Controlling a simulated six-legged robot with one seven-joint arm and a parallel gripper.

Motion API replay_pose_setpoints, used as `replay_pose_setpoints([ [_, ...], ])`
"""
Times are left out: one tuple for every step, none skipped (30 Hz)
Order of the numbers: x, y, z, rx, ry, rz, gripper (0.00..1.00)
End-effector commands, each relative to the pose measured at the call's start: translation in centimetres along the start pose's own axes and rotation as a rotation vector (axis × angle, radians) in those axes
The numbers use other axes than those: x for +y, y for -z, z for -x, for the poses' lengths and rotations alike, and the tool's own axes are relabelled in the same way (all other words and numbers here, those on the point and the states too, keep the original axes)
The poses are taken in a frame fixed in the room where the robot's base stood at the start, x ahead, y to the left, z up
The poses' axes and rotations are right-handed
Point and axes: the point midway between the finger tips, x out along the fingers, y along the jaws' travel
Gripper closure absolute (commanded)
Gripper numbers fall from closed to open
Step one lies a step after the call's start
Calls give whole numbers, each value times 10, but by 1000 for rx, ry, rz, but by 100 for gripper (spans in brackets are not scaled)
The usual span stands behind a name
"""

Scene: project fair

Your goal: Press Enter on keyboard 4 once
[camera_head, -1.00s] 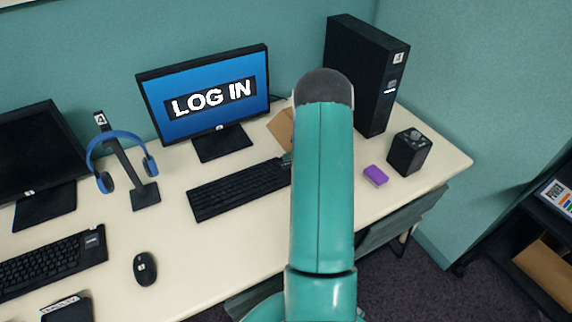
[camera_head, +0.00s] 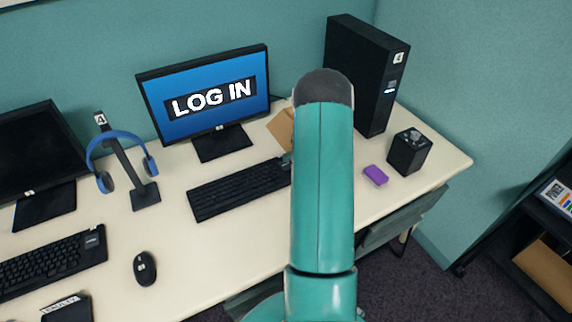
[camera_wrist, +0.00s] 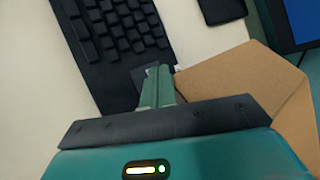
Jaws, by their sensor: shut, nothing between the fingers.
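A black keyboard (camera_head: 240,188) lies on the desk in front of a monitor (camera_head: 206,98) that reads "LOG IN" on blue. My arm hides the keyboard's right end in the head view. In the wrist view, the keyboard (camera_wrist: 112,38) fills the upper left. My gripper (camera_wrist: 158,75) is shut and empty, with its fingertips at the keyboard's near end, beside a dark square patch. I cannot tell whether the tips touch a key, and I cannot read the key labels. The fingers are hidden behind my arm in the head view.
A brown envelope or card (camera_head: 281,128) lies close to my gripper, right of the fingers in the wrist view (camera_wrist: 240,90). A black tower marked 4 (camera_head: 368,75), a black box (camera_head: 409,152) and a purple block (camera_head: 375,176) stand to the right. A mouse (camera_head: 145,268) and headphone stand (camera_head: 130,165) are left.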

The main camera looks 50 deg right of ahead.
Motion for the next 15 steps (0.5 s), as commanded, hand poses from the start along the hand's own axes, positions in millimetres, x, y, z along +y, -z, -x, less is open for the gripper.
replay_pose_setpoints([
  [0,0,0,0,0,0,100],
  [0,0,0,0,0,0,100],
  [0,0,0,0,0,0,100],
  [0,0,0,0,0,0,100],
  [0,0,0,0,0,0,100],
  [1,1,-1,0,0,0,100],
  [1,1,-2,0,0,-1,100],
  [2,2,-2,0,0,-1,100],
  [3,3,-3,0,0,-1,100],
  [3,3,-4,0,0,0,100],
  [4,4,-5,0,0,0,100],
  [4,4,-6,0,0,0,100],
  [4,4,-6,0,0,0,100],
  [4,4,-6,0,0,1,100],
  [4,4,-6,0,0,1,100],
])
